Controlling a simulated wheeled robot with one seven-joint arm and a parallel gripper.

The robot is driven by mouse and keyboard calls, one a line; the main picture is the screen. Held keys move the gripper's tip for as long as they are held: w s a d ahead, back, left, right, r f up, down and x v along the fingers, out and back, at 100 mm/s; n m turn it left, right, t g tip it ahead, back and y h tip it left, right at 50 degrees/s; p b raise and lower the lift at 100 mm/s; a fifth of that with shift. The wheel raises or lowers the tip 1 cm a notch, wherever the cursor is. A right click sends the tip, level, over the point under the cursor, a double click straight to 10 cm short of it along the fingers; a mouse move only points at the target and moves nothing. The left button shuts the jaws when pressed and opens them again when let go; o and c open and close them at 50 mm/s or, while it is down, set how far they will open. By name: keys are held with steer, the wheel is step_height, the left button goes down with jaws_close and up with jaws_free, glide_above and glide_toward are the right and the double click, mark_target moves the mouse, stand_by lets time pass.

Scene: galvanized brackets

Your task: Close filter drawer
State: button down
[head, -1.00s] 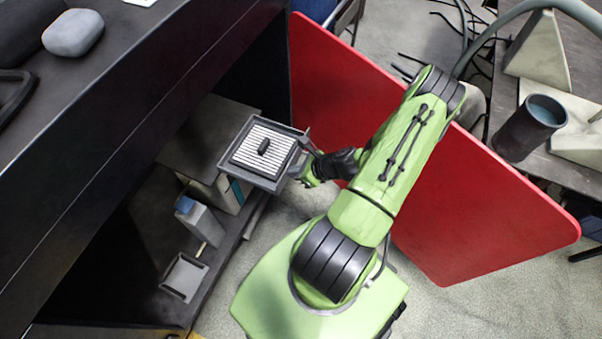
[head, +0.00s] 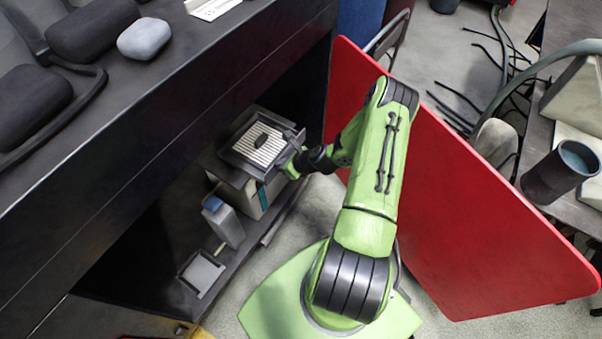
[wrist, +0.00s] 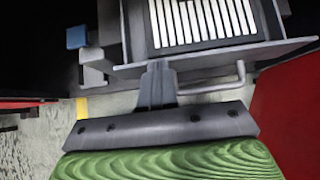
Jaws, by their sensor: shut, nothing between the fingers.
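The filter drawer (head: 236,157) is a dark grey tray with a white slatted filter (head: 259,147) and a small black knob on top. It sits over a grey box-shaped housing (head: 232,178) inside the dark cabinet. In the wrist view the drawer's front panel (wrist: 205,62) spans the top, with a bent bar handle (wrist: 240,74) to the right of my fingers. My gripper (head: 292,158) is shut and empty at the drawer's front. In the wrist view its fingertips (wrist: 157,70) appear against the front panel; exact contact is hard to tell.
A grey bottle with a blue cap (head: 224,222) and a small tray (head: 203,272) stand left of the housing on the cabinet floor. A red panel (head: 440,190) stands close to my arm's right. A black counter (head: 150,90) overhangs the opening.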

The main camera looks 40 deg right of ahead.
steer(key=w+a, duration=0.1)
steer(key=w, duration=0.4)
steer(key=w+a, duration=0.1)
steer(key=w, duration=0.1)
steer(key=shift+w+a, duration=0.35)
steer(key=shift+w+a+r, duration=0.1)
steer(key=shift+w, duration=0.15)
steer(key=shift+w+r, duration=0.1)
